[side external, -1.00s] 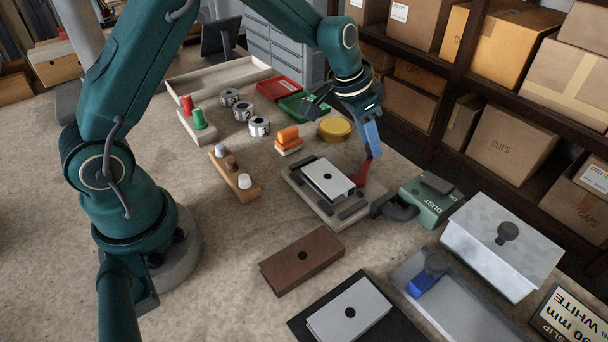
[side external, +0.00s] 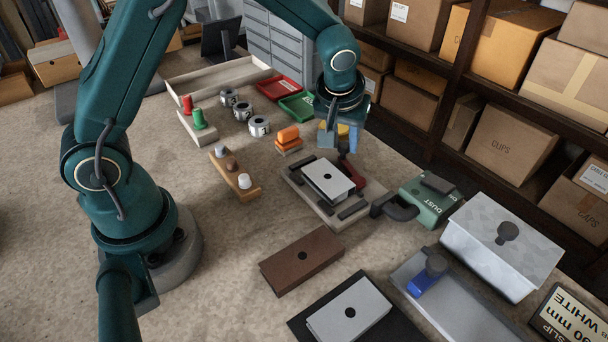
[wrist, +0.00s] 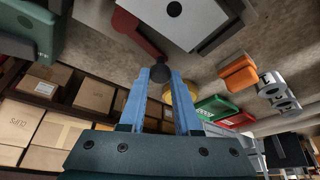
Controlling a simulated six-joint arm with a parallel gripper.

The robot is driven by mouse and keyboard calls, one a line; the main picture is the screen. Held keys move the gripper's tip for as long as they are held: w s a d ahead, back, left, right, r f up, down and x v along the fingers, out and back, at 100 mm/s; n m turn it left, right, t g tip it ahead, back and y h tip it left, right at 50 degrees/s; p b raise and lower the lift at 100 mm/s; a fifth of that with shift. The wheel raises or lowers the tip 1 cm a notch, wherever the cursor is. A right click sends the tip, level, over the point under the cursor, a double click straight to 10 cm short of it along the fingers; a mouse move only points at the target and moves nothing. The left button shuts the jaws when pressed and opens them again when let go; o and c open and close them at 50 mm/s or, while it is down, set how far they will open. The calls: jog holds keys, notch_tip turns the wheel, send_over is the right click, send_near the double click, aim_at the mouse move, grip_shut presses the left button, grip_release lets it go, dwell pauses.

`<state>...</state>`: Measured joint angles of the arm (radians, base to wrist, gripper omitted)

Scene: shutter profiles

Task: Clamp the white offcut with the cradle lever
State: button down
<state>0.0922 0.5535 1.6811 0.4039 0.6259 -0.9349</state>
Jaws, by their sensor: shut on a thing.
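The white offcut (side external: 322,176), a pale block with a dark hole, lies in the grey cradle (side external: 325,217) between dark pads. It also shows at the top of the wrist view (wrist: 205,22). The cradle lever (side external: 354,175) is red and stands at the cradle's far right side; in the wrist view its red arm (wrist: 138,32) leads to a dark round knob (wrist: 160,72). My gripper (wrist: 161,76) has its blue fingers shut on that knob. In the side view my gripper (side external: 336,142) is above and behind the offcut, and the grip is partly hidden.
A green DUST box (side external: 425,203) with a dark hose stands right of the cradle. A brown block (side external: 302,262) and another white block (side external: 362,303) on a black mat lie in front. An orange block (side external: 288,135) and yellow disc lie behind. A lidded grey box (side external: 500,250) is at right.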

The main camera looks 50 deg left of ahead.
jog(key=shift+s+n, duration=0.15)
jog(key=shift+n, duration=0.25)
jog(key=shift+s, duration=0.1)
jog(key=c, duration=0.6)
grip_release()
jog(key=shift+c, duration=0.2)
jog(key=shift+v, duration=2.6)
